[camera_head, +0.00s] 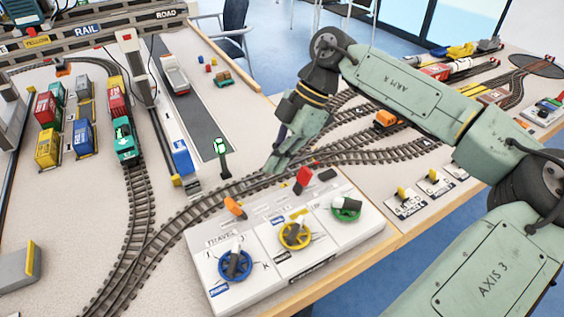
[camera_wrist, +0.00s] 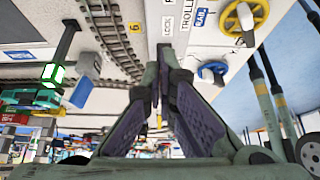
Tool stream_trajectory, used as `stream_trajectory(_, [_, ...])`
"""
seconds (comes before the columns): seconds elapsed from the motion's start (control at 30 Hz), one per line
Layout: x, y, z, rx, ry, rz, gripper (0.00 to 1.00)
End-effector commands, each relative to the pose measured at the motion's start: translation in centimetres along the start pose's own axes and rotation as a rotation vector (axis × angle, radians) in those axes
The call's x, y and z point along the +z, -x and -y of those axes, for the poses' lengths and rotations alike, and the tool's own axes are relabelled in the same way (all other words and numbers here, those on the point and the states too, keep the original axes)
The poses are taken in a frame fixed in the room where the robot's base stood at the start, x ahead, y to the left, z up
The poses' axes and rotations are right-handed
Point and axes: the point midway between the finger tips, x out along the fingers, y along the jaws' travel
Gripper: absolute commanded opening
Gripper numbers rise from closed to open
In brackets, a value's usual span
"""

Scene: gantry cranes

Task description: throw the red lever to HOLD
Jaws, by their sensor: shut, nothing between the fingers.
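The red lever (camera_head: 303,179) stands at the back edge of the white control panel (camera_head: 210,287), behind and between the yellow and green wheels. It leans up from its slot; the small lettering beside it is too small to read, so I cannot tell which mark it stands at. My gripper (camera_head: 271,167) is shut and empty, pointing down just left of and behind the red lever, apart from it, near the track. In the wrist view my gripper's fingers (camera_wrist: 163,72) are together beside the panel's edge. I cannot make out the red lever there.
An orange lever (camera_head: 235,208) sits at the panel's left. Blue (camera_head: 235,262), yellow (camera_head: 296,234) and green (camera_head: 346,208) wheels stand on the panel. A green-lit signal post (camera_head: 220,146) rises left of my gripper. Curved track (camera_head: 240,187) runs behind the panel.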

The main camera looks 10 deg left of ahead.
Motion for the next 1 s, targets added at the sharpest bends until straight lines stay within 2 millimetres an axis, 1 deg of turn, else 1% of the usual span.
stream_trajectory(0.03, [0.7, 1.3, -0.1, 0.006, -0.007, 0.005, 0.00])
stream_trajectory(0.2, [1.5, 5.3, 0.0, 0.005, -0.004, 0.002, 0.00])
stream_trajectory(0.3, [1.8, 7.1, 0.0, 0.005, -0.002, 0.002, 0.00])
stream_trajectory(0.4, [2.0, 8.5, 0.0, 0.004, -0.003, 0.002, 0.00])
stream_trajectory(0.5, [2.2, 9.3, 0.0, 0.002, -0.001, 0.001, 0.00])
stream_trajectory(0.6, [2.3, 9.6, 0.0, 0.002, 0.000, 0.001, 0.00])
stream_trajectory(1.0, [2.3, 9.7, 0.1, 0.002, -0.001, 0.001, 0.00])
